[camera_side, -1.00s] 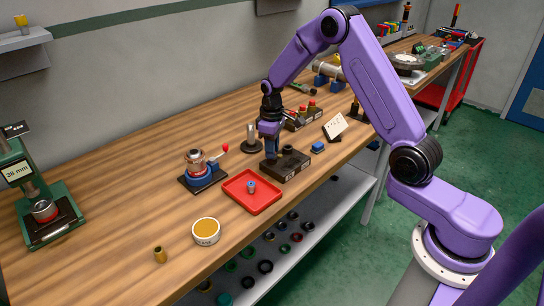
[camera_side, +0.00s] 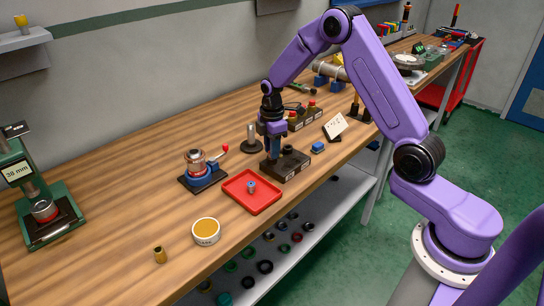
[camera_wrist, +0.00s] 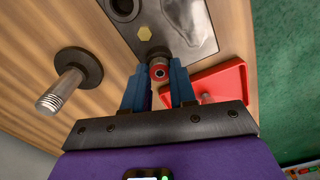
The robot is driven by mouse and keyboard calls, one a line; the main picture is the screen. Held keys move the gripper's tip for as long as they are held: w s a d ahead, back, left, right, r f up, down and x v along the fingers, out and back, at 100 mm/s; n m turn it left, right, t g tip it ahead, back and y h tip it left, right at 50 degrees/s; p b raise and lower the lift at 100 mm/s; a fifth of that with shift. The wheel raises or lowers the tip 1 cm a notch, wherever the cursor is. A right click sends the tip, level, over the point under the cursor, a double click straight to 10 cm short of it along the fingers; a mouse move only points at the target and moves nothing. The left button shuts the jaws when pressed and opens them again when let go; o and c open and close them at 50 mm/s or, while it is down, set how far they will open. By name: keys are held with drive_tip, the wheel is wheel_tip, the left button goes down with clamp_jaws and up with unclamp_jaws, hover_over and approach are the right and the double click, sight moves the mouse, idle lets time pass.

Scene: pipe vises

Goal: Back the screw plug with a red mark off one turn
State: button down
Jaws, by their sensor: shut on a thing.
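In the side view my gripper (camera_side: 271,156) points down at the left part of a dark block (camera_side: 292,168). The plug is hidden there behind the fingers. In the wrist view the block's grey top (camera_wrist: 190,30) has a yellow hexagon and dark round openings. One opening lies right behind the plug; I cannot tell how deep the plug sits.
A red tray (camera_side: 236,198) with a small bluish part lies in front of the block. A threaded post on a round base (camera_side: 251,147) stands behind.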

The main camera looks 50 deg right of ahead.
drive_tip(key=n, duration=0.6)
drive_tip(key=shift+n, duration=0.4)
drive_tip(key=n, duration=0.7)
drive_tip(key=shift+n, duration=0.3)
drive_tip(key=c, duration=1)
unclamp_jaws()
